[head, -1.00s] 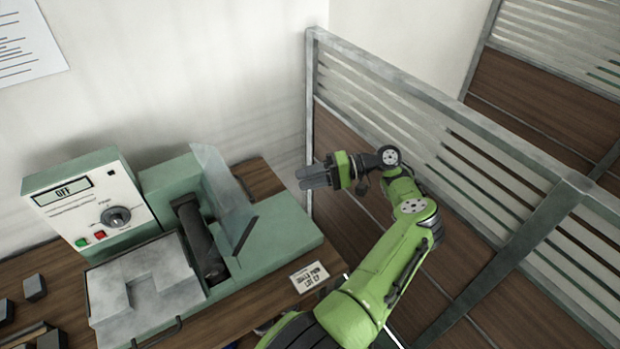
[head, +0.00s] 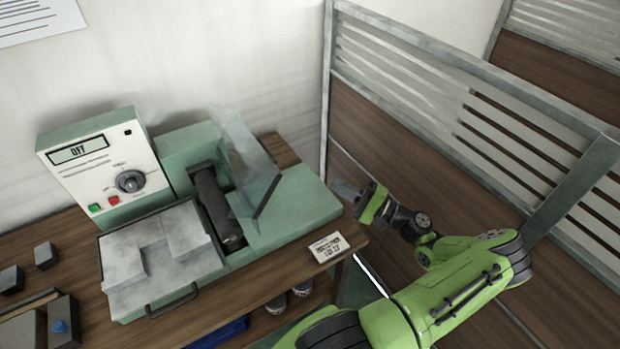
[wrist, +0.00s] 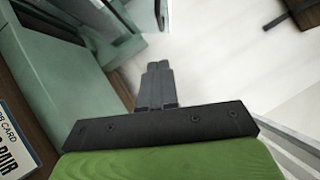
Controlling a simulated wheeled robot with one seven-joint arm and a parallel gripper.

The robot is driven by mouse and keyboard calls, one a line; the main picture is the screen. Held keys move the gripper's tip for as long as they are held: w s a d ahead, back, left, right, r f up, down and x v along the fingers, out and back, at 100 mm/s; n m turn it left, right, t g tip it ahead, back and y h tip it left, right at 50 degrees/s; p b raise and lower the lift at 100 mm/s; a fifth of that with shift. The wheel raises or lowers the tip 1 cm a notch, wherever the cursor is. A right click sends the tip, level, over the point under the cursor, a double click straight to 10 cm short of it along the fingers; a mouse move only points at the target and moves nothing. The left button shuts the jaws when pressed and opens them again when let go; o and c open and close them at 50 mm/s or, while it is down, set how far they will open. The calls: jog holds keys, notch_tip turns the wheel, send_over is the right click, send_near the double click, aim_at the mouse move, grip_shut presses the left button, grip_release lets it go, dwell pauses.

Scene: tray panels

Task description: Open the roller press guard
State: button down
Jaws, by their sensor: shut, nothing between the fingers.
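The roller press (head: 300,205) is a green machine on the wooden bench. Its clear guard (head: 246,160) stands tilted up beside the dark roller (head: 214,205), with a dark strip along its lower right edge. The roller is exposed. My gripper (head: 342,188) is at the right end of the press, apart from the guard, with its fingers together and empty. In the wrist view my gripper's fingers (wrist: 158,72) are shut side by side, with the green press body (wrist: 60,75) to their left.
A control box (head: 95,170) reads OFF. A grey tray with a handle (head: 155,255) is in front of the roller. A card (head: 328,247) lies at the bench's right end. A slatted partition (head: 420,130) stands close on the right. Small dark blocks (head: 45,255) are at left.

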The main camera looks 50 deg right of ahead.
jog(key=p, duration=0.1)
send_near(275, 158)
jog(key=w+d+f, duration=0.1)
jog(key=w+d, duration=0.2)
jog(key=w, duration=0.1)
jog(key=a, duration=0.1)
jog(key=w+a+r, duration=0.1)
jog(key=w+a+p, duration=0.1)
jog(key=shift+a+r, duration=0.15)
jog(key=shift+a, duration=0.25)
